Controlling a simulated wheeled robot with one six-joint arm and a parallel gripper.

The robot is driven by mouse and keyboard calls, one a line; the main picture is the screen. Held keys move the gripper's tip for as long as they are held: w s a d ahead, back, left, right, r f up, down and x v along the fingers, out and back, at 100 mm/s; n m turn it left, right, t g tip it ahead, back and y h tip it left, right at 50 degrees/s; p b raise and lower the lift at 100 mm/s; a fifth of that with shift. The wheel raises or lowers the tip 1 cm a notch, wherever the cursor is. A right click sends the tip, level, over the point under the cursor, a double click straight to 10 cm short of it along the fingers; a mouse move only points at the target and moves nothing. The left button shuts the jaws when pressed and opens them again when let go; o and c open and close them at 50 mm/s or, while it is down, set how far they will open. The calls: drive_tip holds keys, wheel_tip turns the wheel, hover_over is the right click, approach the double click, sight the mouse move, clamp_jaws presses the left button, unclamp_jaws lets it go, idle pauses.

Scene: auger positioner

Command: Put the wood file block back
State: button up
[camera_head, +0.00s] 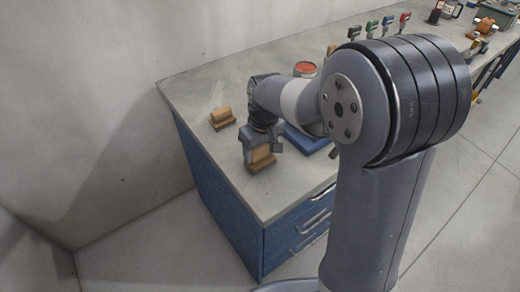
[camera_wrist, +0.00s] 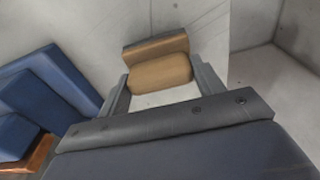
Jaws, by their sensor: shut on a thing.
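My gripper (camera_head: 260,152) points down over the near left part of the grey counter, shut on a wood file block (camera_head: 262,159). The block is tan with a darker base, and it sits between the two fingers in the wrist view (camera_wrist: 160,72). I cannot tell whether its underside touches the counter. A second, similar wooden block (camera_head: 222,119) stands on the counter, left of and behind my gripper, apart from it.
The grey counter (camera_head: 190,85) has blue drawers (camera_head: 285,242) below and a wall behind. A blue object (camera_head: 305,139) lies right of my gripper, partly hidden by my arm. A red-topped round container (camera_head: 305,69) and several coloured-handled tools (camera_head: 372,28) stand farther back.

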sight(263, 162)
drive_tip(key=shift+f, duration=0.25)
drive_tip(key=shift+f, duration=0.15)
drive_tip(key=o, duration=1.1)
drive_tip(key=r, duration=0.4)
drive_tip(key=s+r, duration=0.1)
drive_tip(key=r, duration=0.3)
drive_tip(key=d+r, duration=0.1)
drive_tip(key=r, duration=0.3)
drive_tip(key=shift+s+r, duration=0.15)
drive_tip(key=shift+r, duration=0.05)
